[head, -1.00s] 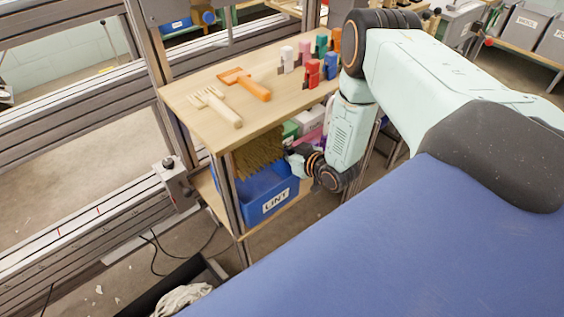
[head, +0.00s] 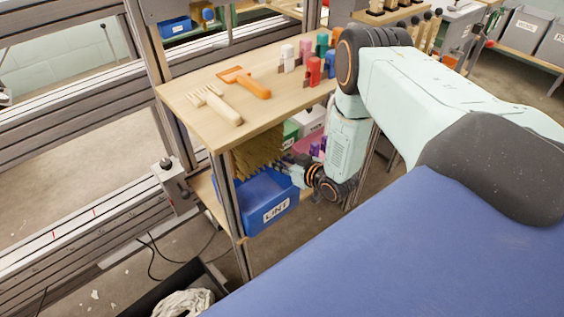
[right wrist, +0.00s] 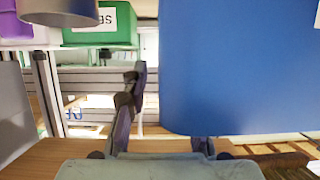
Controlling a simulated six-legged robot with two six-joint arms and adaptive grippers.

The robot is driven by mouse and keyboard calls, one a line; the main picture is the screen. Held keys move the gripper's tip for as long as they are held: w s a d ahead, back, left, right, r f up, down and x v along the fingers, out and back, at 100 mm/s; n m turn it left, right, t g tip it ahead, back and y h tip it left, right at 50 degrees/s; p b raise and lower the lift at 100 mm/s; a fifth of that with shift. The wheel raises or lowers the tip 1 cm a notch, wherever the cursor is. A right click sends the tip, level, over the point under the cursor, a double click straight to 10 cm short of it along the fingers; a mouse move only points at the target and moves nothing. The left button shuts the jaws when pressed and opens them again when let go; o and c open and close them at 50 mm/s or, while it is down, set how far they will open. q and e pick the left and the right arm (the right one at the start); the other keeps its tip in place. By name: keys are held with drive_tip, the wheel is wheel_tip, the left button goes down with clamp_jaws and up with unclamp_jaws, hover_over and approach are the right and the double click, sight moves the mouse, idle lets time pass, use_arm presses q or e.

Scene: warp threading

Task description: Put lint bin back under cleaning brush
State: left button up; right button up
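The blue lint bin (head: 252,200), labelled LINT, is at the lower shelf of the wooden bench, tilted, with its label slanting up to the right. The brown bristles of the cleaning brush (head: 262,146) show just above and behind it, under the bench top. My right gripper (head: 296,173) is at the bin's right end. In the right wrist view the bin (right wrist: 235,65) fills the right side and hides one finger of my right gripper (right wrist: 160,80). The other finger stands left of the bin with a narrow gap. Whether the bin is gripped is unclear. My left gripper is out of view.
A green bin (right wrist: 100,28) and a purple bin (right wrist: 14,25) stand beyond my gripper. A dark floor tray (head: 165,285) lies in front. A bench post stands close to the bin's left.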

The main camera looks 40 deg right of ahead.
drive_tip(key=shift+r, duration=0.2)
drive_tip(key=p+v, duration=0.5)
drive_tip(key=v, duration=0.6)
drive_tip(key=s+a+f+g, duration=0.4)
drive_tip(key=s+a+g, duration=0.3)
drive_tip(key=a, duration=0.5)
drive_tip(key=s+a+r+g, duration=0.1)
drive_tip(key=s+g, duration=0.2)
drive_tip(key=s, duration=0.6)
drive_tip(key=s+a+r+m+g+h, duration=0.1)
drive_tip(key=s+a+r+g, duration=0.1)
drive_tip(key=s, duration=0.8)
drive_tip(key=shift+g, duration=0.7)
drive_tip(key=shift+a, duration=0.1)
drive_tip(key=shift+r+p, duration=0.6)
drive_tip(key=shift+p, duration=0.1)
